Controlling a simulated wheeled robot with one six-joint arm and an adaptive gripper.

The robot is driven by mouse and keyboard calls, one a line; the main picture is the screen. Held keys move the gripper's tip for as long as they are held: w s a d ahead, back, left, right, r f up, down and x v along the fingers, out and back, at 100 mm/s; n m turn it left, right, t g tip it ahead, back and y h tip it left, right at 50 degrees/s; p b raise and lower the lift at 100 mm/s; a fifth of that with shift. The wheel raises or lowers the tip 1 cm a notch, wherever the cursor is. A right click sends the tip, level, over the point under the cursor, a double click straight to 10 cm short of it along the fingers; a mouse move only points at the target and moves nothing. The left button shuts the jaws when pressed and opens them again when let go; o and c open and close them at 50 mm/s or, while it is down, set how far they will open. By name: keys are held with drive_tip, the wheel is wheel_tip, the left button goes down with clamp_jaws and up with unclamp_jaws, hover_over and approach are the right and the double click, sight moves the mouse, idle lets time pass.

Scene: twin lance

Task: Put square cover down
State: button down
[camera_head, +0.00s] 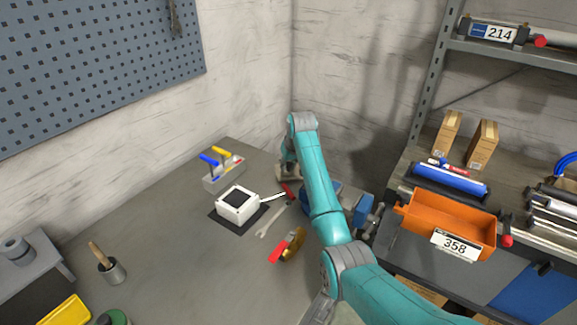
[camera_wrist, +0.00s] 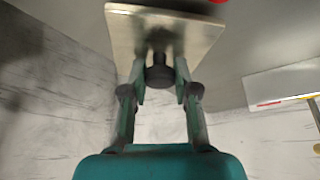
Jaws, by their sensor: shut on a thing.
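My gripper (camera_wrist: 160,80) is shut on the square cover (camera_wrist: 125,25), a pale beige square plate with a dark round knob. The fingers close on the knob, and the plate lies across the top of the wrist view. In the head view my gripper is mostly hidden behind my teal arm. A beige piece of the cover (camera_head: 289,175) shows there, near the back corner of the bench. Whether it touches the bench I cannot tell. A white box (camera_head: 226,209) with a dark square top stands on a black mat (camera_head: 240,226) to its left.
A grey holder (camera_head: 222,178) with blue- and yellow-handled tools stands at the back. A wrench (camera_head: 268,222) and a red-and-yellow tool (camera_head: 287,246) lie in front of the box. An orange bin (camera_head: 447,222) is at right.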

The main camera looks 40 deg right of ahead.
drive_tip(key=shift+f, duration=0.2)
drive_tip(key=shift+f, duration=0.15)
drive_tip(key=c, duration=0.9)
unclamp_jaws()
drive_tip(key=v, duration=1.2)
